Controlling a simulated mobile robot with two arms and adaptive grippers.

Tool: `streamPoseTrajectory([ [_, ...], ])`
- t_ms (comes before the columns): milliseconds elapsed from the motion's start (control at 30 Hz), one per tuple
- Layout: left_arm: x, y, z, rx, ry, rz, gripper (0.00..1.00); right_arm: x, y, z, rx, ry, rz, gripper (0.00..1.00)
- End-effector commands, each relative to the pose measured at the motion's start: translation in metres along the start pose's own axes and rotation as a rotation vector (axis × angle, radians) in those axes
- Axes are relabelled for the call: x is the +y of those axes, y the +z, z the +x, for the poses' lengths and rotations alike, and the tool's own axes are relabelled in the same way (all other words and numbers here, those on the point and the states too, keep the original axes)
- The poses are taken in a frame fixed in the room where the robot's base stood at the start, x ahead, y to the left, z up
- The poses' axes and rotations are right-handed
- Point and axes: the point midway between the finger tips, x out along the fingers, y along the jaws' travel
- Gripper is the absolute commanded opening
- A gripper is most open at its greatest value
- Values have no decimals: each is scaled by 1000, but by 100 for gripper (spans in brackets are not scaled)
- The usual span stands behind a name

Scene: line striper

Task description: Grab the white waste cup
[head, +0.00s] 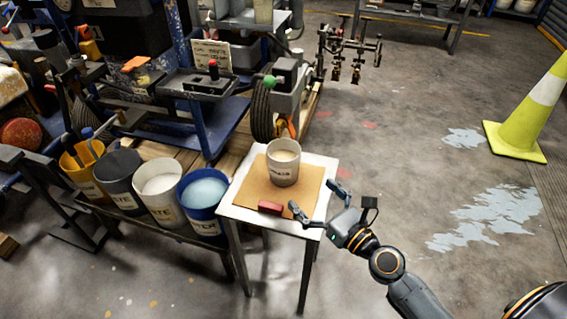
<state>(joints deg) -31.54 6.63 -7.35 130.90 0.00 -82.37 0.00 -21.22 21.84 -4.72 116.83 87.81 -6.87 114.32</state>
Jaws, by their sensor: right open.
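The white waste cup (284,168) stands upright on a brown board on a small white-topped table. It has dark lettering on its front and a beige content at its top. My right gripper (318,202) is open and empty at the table's right front edge. Its fingers point toward the cup, in front of it and to its right, and appear apart from it. My left gripper is not in view.
A red block (270,208) lies at the board's front edge. Several buckets, one of them blue (203,196), stand left of the table. The blue line striper machine (215,125) is behind. A yellow-green cone (527,112) stands at right. Floor between is open.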

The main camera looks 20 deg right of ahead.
Motion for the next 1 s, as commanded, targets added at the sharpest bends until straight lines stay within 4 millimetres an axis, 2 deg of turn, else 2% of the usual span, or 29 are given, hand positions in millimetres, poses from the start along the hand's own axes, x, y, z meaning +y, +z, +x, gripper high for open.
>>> streamPoseTrajectory([
  [200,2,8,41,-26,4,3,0,1,4,38,-2,2,-2,98],
  [400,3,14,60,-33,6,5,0,1,1,64,0,3,-3,98],
  [567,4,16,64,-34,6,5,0,-1,1,73,0,3,-4,98],
  [833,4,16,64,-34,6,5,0,-7,2,111,-1,3,-5,98],
  [1000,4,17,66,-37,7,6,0,-6,1,120,0,4,-4,98],
])
